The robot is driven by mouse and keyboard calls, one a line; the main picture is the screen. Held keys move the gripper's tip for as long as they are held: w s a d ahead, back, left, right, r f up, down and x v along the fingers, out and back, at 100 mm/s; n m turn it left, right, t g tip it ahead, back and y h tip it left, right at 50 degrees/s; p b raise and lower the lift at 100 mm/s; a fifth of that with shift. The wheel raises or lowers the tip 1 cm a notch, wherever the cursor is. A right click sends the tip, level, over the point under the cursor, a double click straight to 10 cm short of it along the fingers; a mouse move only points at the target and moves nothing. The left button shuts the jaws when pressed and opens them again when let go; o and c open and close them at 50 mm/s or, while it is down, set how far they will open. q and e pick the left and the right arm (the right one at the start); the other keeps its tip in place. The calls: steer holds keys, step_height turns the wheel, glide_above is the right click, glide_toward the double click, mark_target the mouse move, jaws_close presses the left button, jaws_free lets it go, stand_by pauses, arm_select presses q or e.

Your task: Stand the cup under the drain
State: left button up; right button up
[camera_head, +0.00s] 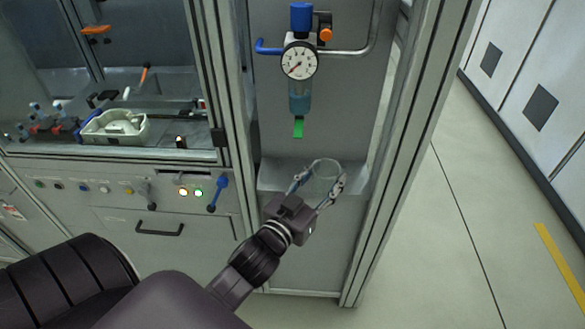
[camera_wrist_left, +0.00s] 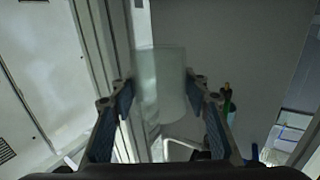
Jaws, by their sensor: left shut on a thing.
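My left gripper (camera_head: 318,188) is shut on a clear, see-through cup (camera_head: 323,174) and holds it at the front of a grey ledge (camera_head: 272,175). In the left wrist view the cup (camera_wrist_left: 161,90) sits between the two fingers of the left gripper (camera_wrist_left: 161,98). The drain (camera_head: 298,127) is the green piece at the bottom of the air regulator's blue bowl (camera_head: 299,98). In the head view the cup appears below the drain and a little to its right. I cannot tell whether the cup touches the ledge. My right gripper is not in view.
A round gauge (camera_head: 299,60) and a blue knob (camera_head: 301,17) sit above the bowl. A metal frame post (camera_head: 402,150) stands right of the ledge. A blue lever (camera_head: 217,193) and lit buttons (camera_head: 191,192) are at the left. Open floor (camera_head: 480,200) lies at the right.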

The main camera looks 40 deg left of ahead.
arm_select(q)
steer(key=w+a+n+y, duration=0.2)
steer(key=w+a, duration=0.6)
steer(key=a, duration=0.4)
steer(key=shift+y, duration=0.3)
steer(key=f, duration=0.1)
steer(key=f+b, duration=0.1)
steer(key=f, duration=0.2)
steer(key=shift+a+f, duration=0.3)
steer(key=shift+a, duration=0.05)
step_height(320, 180, down, 4)
steer(key=shift+r+b, duration=0.1)
steer(key=shift+b, duration=0.45)
steer(key=shift+f, duration=0.4)
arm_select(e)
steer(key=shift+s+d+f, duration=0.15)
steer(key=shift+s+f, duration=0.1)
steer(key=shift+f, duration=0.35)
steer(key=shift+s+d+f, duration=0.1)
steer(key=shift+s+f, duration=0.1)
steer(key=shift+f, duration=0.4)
arm_select(q)
steer(key=shift+f, duration=0.1)
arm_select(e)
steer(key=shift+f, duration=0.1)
arm_select(q)
steer(key=o, duration=1.1)
steer(key=shift+c, duration=0.2)
